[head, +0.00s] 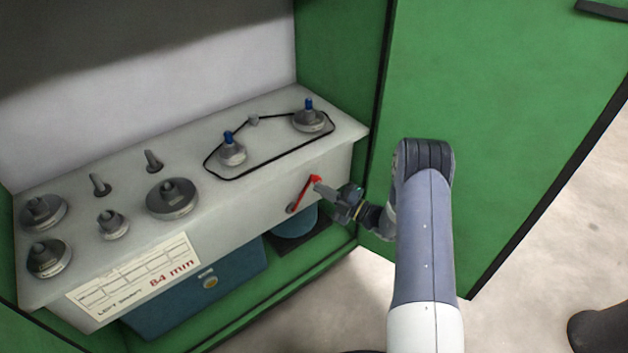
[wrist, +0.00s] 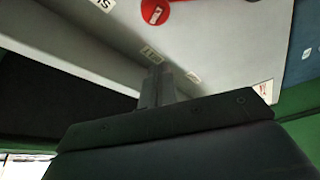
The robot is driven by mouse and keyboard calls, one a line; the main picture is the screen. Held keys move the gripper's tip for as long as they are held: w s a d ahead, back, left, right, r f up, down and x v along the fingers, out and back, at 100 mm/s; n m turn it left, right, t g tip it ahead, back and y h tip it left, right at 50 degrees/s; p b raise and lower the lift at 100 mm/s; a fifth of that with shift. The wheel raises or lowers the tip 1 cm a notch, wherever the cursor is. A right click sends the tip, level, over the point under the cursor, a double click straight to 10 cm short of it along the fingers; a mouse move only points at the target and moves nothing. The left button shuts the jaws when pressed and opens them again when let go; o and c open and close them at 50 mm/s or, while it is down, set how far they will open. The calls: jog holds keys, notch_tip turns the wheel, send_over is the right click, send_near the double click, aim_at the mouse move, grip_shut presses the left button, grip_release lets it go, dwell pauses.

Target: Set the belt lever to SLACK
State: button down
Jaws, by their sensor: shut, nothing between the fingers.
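The red belt lever (head: 302,194) is on the front face of the grey bench, below the belt. It slants up and to the right from a round pivot to a red end. My gripper (head: 321,188) is at the lever's upper right end, its fingers shut and empty. I cannot tell whether they touch the lever. In the wrist view the shut fingers (wrist: 155,88) point at the grey panel, below a red round part (wrist: 156,11) of the lever. A partly cut-off label (wrist: 101,4) beginning "SL" shows at the upper left.
The black belt (head: 268,161) loops around two blue-topped spindles on the bench top. Several grey weights, such as one large pulley (head: 172,199), stand to the left. A green door (head: 500,110) stands open on the right. A blue box (head: 200,290) sits below the bench.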

jog(key=v, duration=0.6)
jog(key=shift+s+a+f, duration=0.15)
jog(key=shift+s+f, duration=0.1)
jog(key=shift+f, duration=0.15)
